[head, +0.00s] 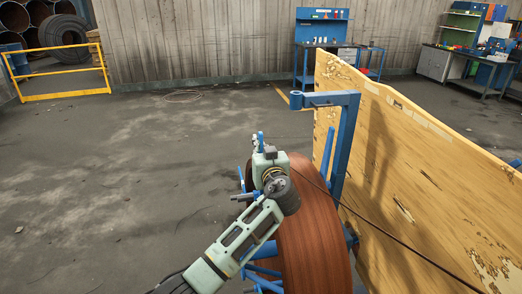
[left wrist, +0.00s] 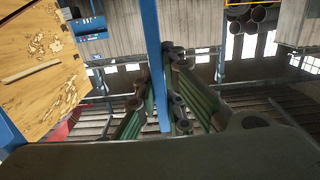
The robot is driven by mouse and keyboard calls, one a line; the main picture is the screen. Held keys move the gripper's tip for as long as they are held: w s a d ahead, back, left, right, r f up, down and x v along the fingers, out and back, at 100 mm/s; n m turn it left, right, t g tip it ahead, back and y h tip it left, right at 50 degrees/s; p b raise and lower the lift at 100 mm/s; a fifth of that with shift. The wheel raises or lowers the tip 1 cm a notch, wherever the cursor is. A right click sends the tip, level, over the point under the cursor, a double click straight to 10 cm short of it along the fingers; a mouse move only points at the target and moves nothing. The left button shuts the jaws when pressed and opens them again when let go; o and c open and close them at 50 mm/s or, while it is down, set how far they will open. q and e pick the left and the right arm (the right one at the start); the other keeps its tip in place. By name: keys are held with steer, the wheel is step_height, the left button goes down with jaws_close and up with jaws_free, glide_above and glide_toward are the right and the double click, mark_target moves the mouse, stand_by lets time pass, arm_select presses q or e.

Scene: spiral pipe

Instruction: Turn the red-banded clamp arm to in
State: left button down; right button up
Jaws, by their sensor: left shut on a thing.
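My left gripper (head: 266,152) is at the top of a large brown coil (head: 305,235) in the head view. A short blue bar end (head: 261,137) sticks up at the gripper. In the left wrist view a blue bar (left wrist: 153,65) runs down between the green fingers of my left gripper (left wrist: 160,112), which is shut on it. I cannot make out a red band on this bar; the gripper may hide it. My right gripper is in neither view.
A tall wooden panel (head: 400,150) stands right of the coil. A blue post with a sideways arm (head: 347,125) rises beside it. A dark cable (head: 370,222) crosses the panel. The floor left of the coil is clear. A yellow rail (head: 65,95) and workbenches stand farther back.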

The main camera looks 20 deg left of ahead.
mark_target(262, 135)
arm_select(q)
steer(key=w+a+f+g+h, duration=0.2)
steer(key=w+a+g, duration=0.3)
steer(key=w, duration=0.3)
steer(key=shift+a+f+h, duration=0.25)
steer(key=shift+f+h, duration=0.15)
steer(key=shift+h, duration=0.4)
steer(key=shift+w, duration=0.15)
steer(key=c, duration=1.8)
jaws_free()
steer(key=shift+c, duration=0.2)
steer(key=v, duration=1.2)
steer(key=shift+w+r, duration=0.1)
steer(key=shift+r, duration=0.05)
steer(key=shift+c, duration=0.4)
